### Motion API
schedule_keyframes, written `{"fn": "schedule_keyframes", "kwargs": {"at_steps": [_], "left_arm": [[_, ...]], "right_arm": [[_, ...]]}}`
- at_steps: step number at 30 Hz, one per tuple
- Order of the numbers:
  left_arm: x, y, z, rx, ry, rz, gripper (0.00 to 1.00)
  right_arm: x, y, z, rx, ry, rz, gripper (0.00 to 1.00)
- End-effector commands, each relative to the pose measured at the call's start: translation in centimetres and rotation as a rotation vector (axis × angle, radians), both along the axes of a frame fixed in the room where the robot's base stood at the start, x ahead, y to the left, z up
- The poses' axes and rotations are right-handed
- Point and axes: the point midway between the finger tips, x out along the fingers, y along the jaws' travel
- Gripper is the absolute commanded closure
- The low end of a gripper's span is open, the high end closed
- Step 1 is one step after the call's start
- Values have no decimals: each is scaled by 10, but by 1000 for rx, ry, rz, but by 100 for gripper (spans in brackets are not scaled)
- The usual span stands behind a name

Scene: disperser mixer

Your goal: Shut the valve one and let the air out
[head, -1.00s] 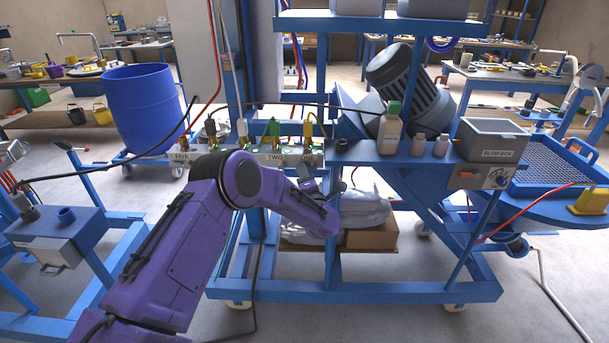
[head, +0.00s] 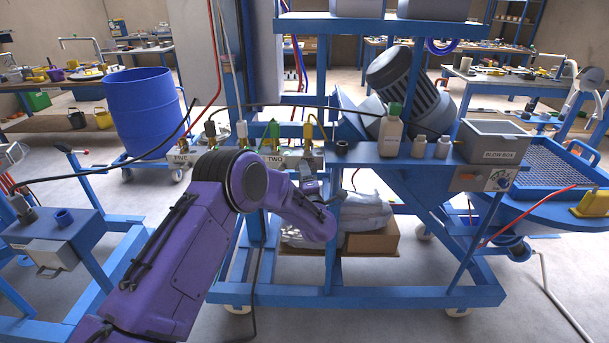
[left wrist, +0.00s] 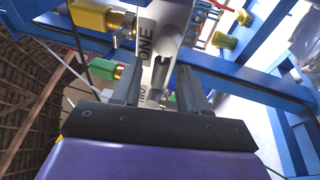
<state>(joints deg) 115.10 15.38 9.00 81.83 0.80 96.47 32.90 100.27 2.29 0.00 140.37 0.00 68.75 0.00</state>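Valve one, with a yellow top (head: 308,131), stands at the right end of the valve row on the blue frame. In the left wrist view a yellow fitting (left wrist: 100,17) is beside the label ONE (left wrist: 147,40). The green-topped valve (head: 274,131) stands left of it, above the label TWO (head: 272,160). My left gripper (head: 309,172) is just below and in front of the valve row, covering the label ONE in the head view. Its two fingers (left wrist: 160,70) are apart with nothing visibly gripped, close to the label plate. My right gripper is out of view.
A black hose (head: 90,170) runs across to the valve row. Bottles (head: 391,135) and a grey blow box (head: 492,140) stand on the shelf to the right. A blue barrel (head: 146,112) is behind left. Wrapped bags (head: 362,212) lie on the lower deck.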

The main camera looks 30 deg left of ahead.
Motion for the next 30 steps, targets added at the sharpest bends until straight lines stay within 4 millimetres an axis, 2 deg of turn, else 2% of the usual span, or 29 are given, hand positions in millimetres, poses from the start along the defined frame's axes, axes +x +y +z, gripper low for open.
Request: {"fn": "schedule_keyframes", "kwargs": {"at_steps": [5,13,18,30], "left_arm": [[-5,-7,-3,-1,0,-1,57],[-48,-51,-17,1,1,-5,57],[-67,-69,-21,1,1,-2,57],[-72,-74,-20,0,0,0,57]], "right_arm": [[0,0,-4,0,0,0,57],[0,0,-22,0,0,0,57],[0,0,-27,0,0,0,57],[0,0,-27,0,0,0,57]]}}
